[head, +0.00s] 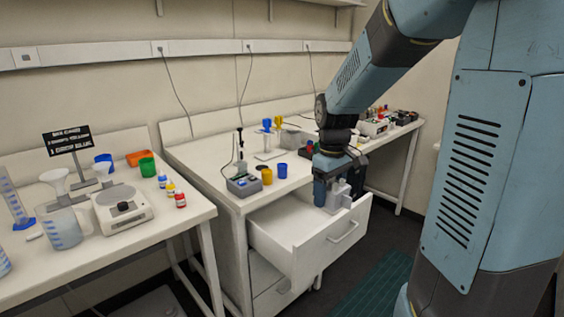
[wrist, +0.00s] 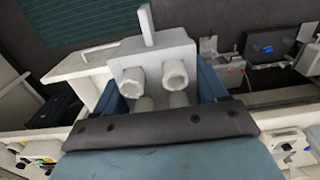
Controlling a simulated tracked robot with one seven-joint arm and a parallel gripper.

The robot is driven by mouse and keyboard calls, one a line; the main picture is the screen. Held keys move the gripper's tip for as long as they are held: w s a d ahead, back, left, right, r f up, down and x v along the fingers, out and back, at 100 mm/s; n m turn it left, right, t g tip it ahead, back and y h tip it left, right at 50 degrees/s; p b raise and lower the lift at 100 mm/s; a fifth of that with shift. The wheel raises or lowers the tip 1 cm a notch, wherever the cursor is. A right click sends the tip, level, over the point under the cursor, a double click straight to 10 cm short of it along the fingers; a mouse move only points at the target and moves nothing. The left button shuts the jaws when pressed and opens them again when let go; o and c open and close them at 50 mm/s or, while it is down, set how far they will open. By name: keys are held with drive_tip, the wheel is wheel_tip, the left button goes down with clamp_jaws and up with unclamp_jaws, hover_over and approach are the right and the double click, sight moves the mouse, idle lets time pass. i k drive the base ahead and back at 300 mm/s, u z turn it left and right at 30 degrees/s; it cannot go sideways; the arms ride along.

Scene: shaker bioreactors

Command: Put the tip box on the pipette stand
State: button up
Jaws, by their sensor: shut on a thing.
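My gripper (head: 334,187) is shut on a pale grey block (head: 341,199), held over the right part of an open drawer. In the wrist view the block (wrist: 152,54) has round stubs and an upright tab, and sits between the blue fingers. No tips show on it, so I cannot tell for sure that it is the tip box. A small stand with blue and yellow tops (head: 272,137) is on the bench, left of my gripper; it looks like the pipette stand. A grey box (head: 291,137) is beside it.
The open drawer (head: 283,232) juts from the bench below my gripper. A grey device with a black rod (head: 243,184), a yellow cup (head: 267,176) and a blue cup (head: 282,170) are near the bench's front. A scale (head: 122,207) is on the left bench.

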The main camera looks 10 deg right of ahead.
sight(294, 167)
drive_tip(key=z, duration=0.05)
drive_tip(key=i, duration=1.25)
